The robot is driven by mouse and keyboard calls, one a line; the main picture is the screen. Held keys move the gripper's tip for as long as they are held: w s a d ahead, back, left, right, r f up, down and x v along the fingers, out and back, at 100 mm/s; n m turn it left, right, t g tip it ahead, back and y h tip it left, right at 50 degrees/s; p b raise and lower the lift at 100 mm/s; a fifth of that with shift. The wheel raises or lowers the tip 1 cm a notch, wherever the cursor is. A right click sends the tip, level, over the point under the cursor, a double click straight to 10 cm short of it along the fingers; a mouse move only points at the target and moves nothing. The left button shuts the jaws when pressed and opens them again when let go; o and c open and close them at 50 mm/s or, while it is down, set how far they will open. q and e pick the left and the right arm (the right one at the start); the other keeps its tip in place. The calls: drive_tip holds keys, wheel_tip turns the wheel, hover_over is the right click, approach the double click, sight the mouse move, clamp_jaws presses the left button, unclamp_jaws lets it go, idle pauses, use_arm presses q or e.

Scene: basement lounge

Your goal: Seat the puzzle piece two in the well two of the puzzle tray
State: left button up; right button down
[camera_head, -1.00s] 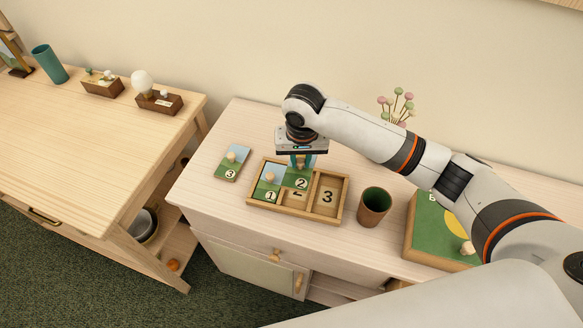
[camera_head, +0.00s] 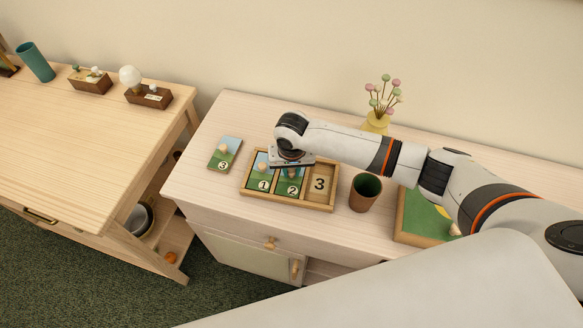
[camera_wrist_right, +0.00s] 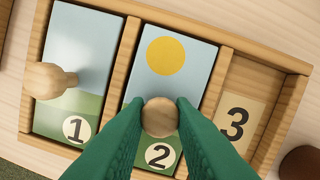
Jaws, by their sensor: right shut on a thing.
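The puzzle tray (camera_head: 322,208) is a wooden frame with three wells on the cabinet top. Puzzle piece two (camera_head: 287,189), with a green and blue picture and a "2", lies in the middle well, lined up between its dividers in the right wrist view (camera_wrist_right: 180,60). My right gripper (camera_wrist_right: 160,118) is shut on its round wooden knob, over the middle well. Piece one (camera_head: 261,176) lies in the left well. Well three (camera_head: 320,184) is empty and shows its "3". Whether piece two rests fully on the well floor is hard to tell. My left gripper is out of view.
Piece three (camera_head: 225,153) lies on the cabinet top left of the tray. A brown cup (camera_head: 364,193) with a green inside stands close to the tray's right. A green board (camera_head: 420,218) lies farther right, and a yellow vase (camera_head: 376,122) with flowers stands behind my arm.

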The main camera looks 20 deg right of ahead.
sight(291, 181)
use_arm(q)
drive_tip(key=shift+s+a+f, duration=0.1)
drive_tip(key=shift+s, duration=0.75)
use_arm(e)
drive_tip(key=c, duration=1.2)
unclamp_jaws()
drive_tip(key=shift+c, duration=0.2)
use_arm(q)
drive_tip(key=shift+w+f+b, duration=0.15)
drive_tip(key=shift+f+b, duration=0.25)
use_arm(e)
wheel_tip(291, 181, up, 12)
drive_tip(key=s, duration=0.1)
drive_tip(key=shift+s+a, duration=0.2)
